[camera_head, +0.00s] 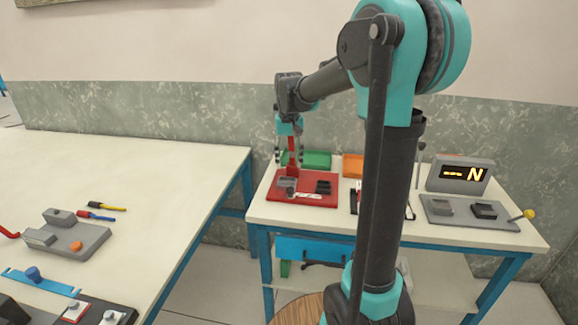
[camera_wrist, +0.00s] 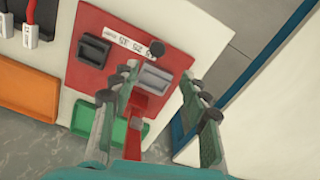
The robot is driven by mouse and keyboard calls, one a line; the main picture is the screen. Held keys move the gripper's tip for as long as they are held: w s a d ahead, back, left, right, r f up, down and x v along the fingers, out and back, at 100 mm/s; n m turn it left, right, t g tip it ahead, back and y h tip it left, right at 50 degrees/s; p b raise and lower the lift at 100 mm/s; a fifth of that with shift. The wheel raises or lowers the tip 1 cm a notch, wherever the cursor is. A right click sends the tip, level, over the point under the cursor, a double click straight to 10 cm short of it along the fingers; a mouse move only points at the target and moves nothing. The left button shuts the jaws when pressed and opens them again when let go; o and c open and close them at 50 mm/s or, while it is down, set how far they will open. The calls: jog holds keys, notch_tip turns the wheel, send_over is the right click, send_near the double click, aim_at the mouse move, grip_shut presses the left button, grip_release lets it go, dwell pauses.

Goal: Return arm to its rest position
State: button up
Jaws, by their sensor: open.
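My arm reaches over the small right-hand table. My gripper (camera_head: 290,157) points down over the red board (camera_head: 315,200), near its upright red post (camera_head: 292,147). In the wrist view my gripper (camera_wrist: 160,88) has its fingers spread apart, with the grey block (camera_wrist: 155,79) showing between their tips. The red post (camera_wrist: 138,108) also shows between the fingers. I see nothing held. A dark block (camera_wrist: 94,51) and a white label strip lie on the same red board (camera_wrist: 75,75). I cannot tell whether the fingers touch anything.
A green bin (camera_head: 316,159) and an orange bin (camera_head: 352,166) stand behind the board. A lit display (camera_head: 461,176) and a grey panel with a yellow-knobbed lever (camera_head: 527,214) are to the right. A larger table (camera_head: 110,165) with grey fixtures stands left, across a gap.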

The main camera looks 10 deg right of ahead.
jog(key=s+d+f+t, duration=0.2)
jog(key=s+f, duration=0.5)
jog(key=s, duration=0.4)
jog(key=s+d+f+t, duration=0.2)
jog(key=s+d+f, duration=0.3)
jog(key=s+f, duration=0.3)
jog(key=s, duration=0.4)
jog(key=shift+d+n, duration=0.2)
jog(key=shift+n, duration=0.1)
jog(key=shift+o, duration=0.2)
